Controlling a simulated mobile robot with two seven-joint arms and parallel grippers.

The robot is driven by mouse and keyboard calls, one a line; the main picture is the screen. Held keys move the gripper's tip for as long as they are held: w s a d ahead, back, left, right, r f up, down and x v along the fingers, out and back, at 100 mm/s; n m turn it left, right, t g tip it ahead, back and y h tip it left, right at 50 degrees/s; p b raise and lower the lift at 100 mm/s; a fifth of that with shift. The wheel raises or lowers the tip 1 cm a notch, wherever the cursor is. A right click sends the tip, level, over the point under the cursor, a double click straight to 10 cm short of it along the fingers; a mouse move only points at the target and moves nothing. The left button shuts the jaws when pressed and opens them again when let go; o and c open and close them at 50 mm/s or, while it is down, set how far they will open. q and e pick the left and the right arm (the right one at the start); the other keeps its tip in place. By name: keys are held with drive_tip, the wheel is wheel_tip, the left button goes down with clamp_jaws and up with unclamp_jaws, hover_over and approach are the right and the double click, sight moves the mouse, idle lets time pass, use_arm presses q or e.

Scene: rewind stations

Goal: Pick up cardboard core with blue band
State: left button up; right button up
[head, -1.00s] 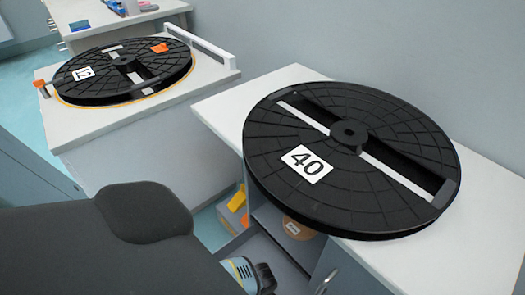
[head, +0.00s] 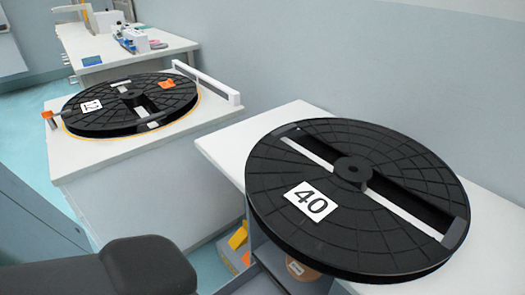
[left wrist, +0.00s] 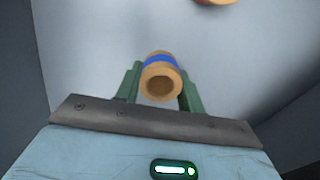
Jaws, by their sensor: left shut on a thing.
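The cardboard core (left wrist: 160,82) is a short tan tube with a blue band, seen in the left wrist view with its open end facing the camera. My left gripper (left wrist: 158,70) has its green fingers shut on the core, one on each side. The far end of the core is hidden. Neither the core nor either gripper shows in the head view. My right gripper is in no view.
A large black reel marked 40 (head: 355,205) lies on the right white bench. Another black reel (head: 130,105) lies on the left bench with orange pieces. A far bench (head: 95,45) holds small items. A tan-orange object (left wrist: 217,1) is cut off in the wrist view.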

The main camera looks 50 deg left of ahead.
use_arm(q)
drive_tip(key=shift+r, duration=0.1)
drive_tip(key=shift+r+p, duration=0.3)
wheel_tip(320, 180, up, 9)
drive_tip(key=p, duration=0.6)
